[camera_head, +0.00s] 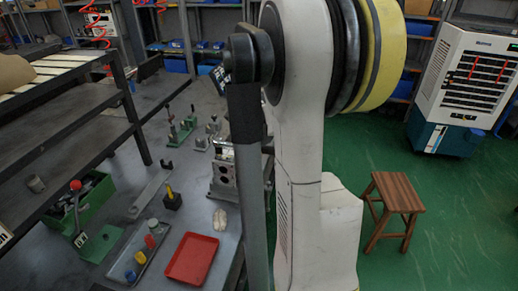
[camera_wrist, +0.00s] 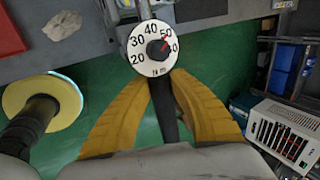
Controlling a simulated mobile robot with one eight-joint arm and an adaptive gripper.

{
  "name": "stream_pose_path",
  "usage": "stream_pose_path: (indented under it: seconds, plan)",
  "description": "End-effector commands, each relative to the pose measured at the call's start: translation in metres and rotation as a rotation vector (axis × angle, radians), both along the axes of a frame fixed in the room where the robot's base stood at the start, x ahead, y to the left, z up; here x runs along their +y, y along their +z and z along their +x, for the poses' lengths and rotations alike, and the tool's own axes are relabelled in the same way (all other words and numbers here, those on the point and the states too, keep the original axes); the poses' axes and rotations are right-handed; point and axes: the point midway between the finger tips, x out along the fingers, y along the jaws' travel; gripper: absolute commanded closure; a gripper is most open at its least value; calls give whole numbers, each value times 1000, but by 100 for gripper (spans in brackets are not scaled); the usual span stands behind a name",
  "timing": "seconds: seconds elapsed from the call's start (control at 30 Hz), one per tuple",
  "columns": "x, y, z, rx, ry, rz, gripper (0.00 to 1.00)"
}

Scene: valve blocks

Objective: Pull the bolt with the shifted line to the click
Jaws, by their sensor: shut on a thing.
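In the wrist view, my gripper (camera_wrist: 164,82) has its two yellow fingers closed around the black handle (camera_wrist: 163,105) of a dial wrench. The wrench's round white dial (camera_wrist: 152,60) shows numbers from 20 to 60 and a red pointer toward the upper right, between 50 and 60. The dial lies just beyond the fingertips, at the bench edge. In the head view, a grey metal valve block (camera_head: 223,178) stands at the bench's right edge, partly hidden by my arm. My gripper is hidden there too. The bolts and their marking lines cannot be made out in either view.
On the bench are a red tray (camera_head: 192,258), a pale rag (camera_head: 221,220), a green box (camera_head: 88,205), a grey spanner (camera_head: 152,192) and small fixtures. A wooden stool (camera_head: 398,200) and a white cooler (camera_head: 468,85) stand on the green floor at right.

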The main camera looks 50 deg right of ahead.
Motion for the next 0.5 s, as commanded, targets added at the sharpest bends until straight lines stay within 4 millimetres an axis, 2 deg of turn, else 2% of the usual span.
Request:
stream_pose_path:
  seconds: [0.5]
  plan:
    - [0, -4, 0, 0, 0, -1, 100]
